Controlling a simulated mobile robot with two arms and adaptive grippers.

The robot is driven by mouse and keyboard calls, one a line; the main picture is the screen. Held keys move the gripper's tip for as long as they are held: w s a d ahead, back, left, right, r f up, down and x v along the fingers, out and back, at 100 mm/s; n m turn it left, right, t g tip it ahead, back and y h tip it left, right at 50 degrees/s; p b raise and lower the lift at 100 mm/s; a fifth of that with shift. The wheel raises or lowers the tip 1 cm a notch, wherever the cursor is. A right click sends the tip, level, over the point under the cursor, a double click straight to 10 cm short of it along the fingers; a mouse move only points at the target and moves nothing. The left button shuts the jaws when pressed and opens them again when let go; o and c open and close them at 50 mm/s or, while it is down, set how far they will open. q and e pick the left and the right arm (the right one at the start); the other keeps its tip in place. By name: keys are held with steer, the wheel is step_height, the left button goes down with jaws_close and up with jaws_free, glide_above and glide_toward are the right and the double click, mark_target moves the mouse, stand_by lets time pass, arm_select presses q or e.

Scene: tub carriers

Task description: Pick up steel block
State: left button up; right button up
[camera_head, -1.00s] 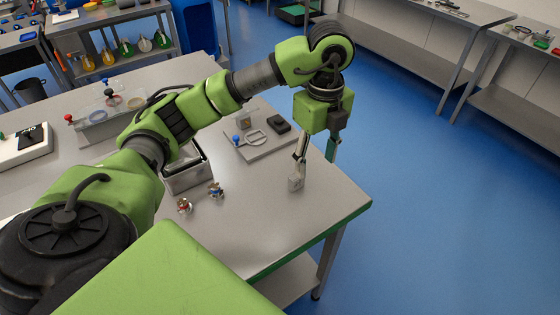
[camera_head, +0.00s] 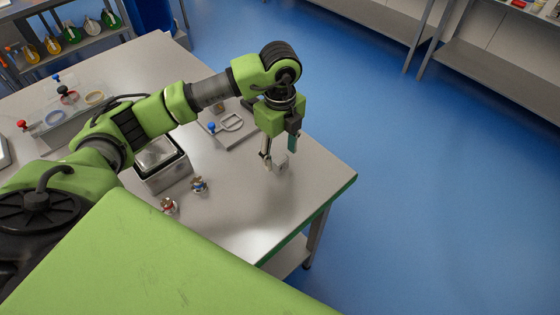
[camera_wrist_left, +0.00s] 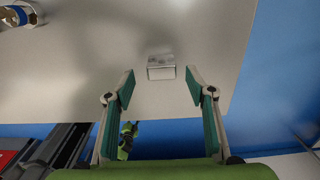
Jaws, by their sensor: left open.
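The steel block (camera_head: 281,162) is a small grey metal block standing on the bare tabletop near the table's right corner. In the wrist view the steel block (camera_wrist_left: 161,68) lies centred between the finger lines, just beyond the fingertips. My left gripper (camera_head: 279,154) points down at the block, with its fingers apart and nothing held. In the wrist view the left gripper (camera_wrist_left: 159,87) shows both green-padded fingers spread wider than the block. I cannot tell the exact height of the tips over the table. My right gripper is not in view.
A grey plate with a ring and blue knob (camera_head: 215,143) lies behind the gripper. A metal tub (camera_head: 168,181) stands left, with two small metal fittings (camera_head: 199,185) (camera_head: 169,206) in front. The table's green edge (camera_head: 310,218) is close; blue floor lies beyond.

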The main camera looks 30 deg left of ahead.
mark_target(280, 159)
arm_select(q)
step_height(280, 159, down, 4)
steer(key=shift+w+r+p, duration=0.1)
steer(key=shift+r+p, duration=0.1)
steer(key=shift+p, duration=0.55)
steer(key=shift+f, duration=0.35)
steer(key=shift+c, duration=0.7)
steer(key=c, duration=1.2)
steer(key=shift+r, duration=0.1)
